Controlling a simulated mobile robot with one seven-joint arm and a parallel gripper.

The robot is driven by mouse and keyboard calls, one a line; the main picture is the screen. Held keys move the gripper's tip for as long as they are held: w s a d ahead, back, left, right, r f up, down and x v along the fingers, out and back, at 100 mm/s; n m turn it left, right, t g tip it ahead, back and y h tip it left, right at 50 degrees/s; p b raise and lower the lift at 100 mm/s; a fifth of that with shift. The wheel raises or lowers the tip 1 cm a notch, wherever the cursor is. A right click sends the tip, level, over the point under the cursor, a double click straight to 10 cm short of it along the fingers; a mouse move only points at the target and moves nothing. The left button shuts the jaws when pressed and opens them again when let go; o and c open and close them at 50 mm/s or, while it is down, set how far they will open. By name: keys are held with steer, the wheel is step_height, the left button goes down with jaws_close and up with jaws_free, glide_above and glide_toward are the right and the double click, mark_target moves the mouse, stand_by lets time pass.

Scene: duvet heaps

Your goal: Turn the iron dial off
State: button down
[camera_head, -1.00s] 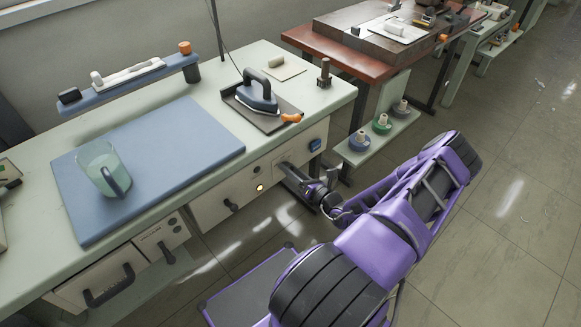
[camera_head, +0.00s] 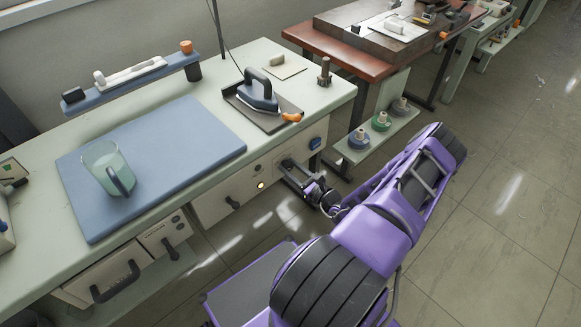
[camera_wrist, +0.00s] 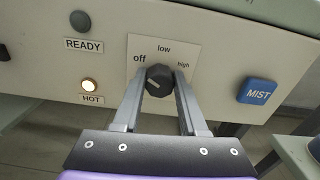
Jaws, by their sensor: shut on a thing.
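The black iron dial (camera_wrist: 159,76) is on a pale front panel (camera_wrist: 220,62) in the wrist view, with the labels off, low and high around it. A small light mark shows on its face, toward the left; its exact setting is hard to tell. My gripper (camera_wrist: 159,88) is shut on the dial, one finger on each side. In the head view my gripper (camera_head: 285,167) reaches the panel at the bench's right end and hides the dial. The iron (camera_head: 258,90) stands on a dark rest on the bench above.
The HOT lamp (camera_wrist: 89,85) is lit and the READY lamp (camera_wrist: 80,20) is dark. A blue MIST button (camera_wrist: 256,91) is right of the dial. A jug (camera_head: 106,168) stands on the blue pad (camera_head: 185,135). Spools (camera_head: 381,121) sit on a low shelf nearby.

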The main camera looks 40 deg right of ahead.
stand_by(0.4)
steer(key=shift+c, duration=2.2)
jaws_free()
steer(key=s+d, duration=0.1)
steer(key=s, duration=1.6)
steer(key=shift+s+d, duration=0.2)
steer(key=shift+s, duration=0.05)
